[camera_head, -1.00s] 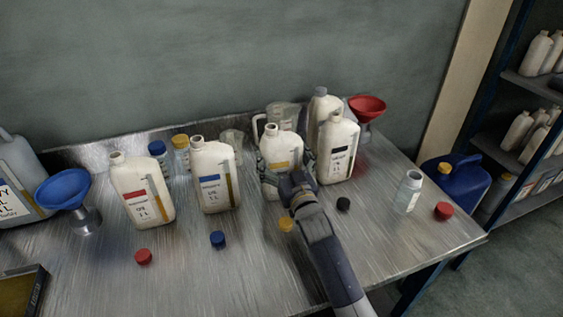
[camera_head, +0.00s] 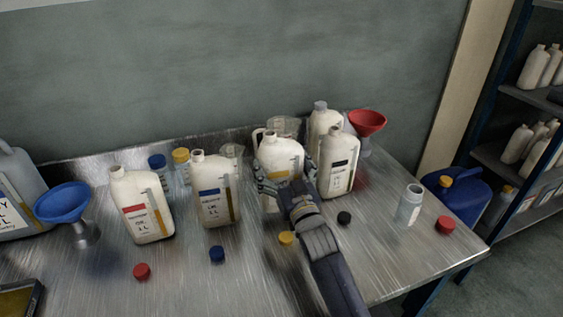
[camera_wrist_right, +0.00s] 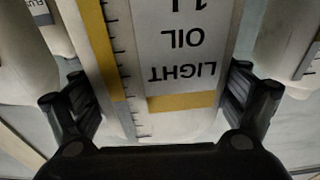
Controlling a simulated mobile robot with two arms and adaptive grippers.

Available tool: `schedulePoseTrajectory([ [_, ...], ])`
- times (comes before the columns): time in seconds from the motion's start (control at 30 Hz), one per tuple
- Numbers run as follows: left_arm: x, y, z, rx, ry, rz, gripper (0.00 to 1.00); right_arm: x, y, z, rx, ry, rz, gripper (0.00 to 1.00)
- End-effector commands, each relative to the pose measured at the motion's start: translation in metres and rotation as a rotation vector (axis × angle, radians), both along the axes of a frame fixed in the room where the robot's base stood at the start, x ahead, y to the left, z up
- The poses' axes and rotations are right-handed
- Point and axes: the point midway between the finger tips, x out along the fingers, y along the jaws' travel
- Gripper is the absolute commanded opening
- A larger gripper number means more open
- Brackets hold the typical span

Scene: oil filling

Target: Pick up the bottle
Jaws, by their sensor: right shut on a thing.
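The bottle with the yellow label band (camera_head: 279,151) is white and stands upright among the other bottles near the back of the table. My right gripper (camera_head: 285,180) is shut on its body, with one finger on each side. In the right wrist view the bottle (camera_wrist_right: 185,70) fills the space between the fingers (camera_wrist_right: 160,105), and its label reads "LIGHT OIL 1 L" upside down. The gripper hides the bottle's lower part, so I cannot tell whether its base touches the table. My left gripper is not in view.
A black-labelled bottle (camera_head: 338,155) stands close on the right, with another bottle (camera_head: 322,117) behind. Blue-labelled (camera_head: 211,180) and red-labelled (camera_head: 140,195) bottles stand left. Loose yellow (camera_head: 286,238) and black (camera_head: 344,218) caps lie in front. A red funnel (camera_head: 367,123) is behind right.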

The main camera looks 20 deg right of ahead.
Motion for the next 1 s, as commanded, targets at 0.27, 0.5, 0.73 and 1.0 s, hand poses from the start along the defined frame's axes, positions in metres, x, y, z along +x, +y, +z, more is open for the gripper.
schedulePoseTrajectory([
  [0.27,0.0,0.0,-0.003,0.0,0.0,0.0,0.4,-0.035,0.014,0.005,0.001,-0.006,0.0,0.24],
  [0.5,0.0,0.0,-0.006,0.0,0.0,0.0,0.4,-0.064,0.026,0.008,0.002,-0.006,0.001,0.24],
  [0.73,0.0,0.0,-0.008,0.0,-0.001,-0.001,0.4,-0.089,0.035,0.01,0.001,-0.005,0.0,0.24],
  [1.0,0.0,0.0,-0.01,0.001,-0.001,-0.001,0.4,-0.109,0.043,0.013,0.001,-0.006,0.0,0.24],
])
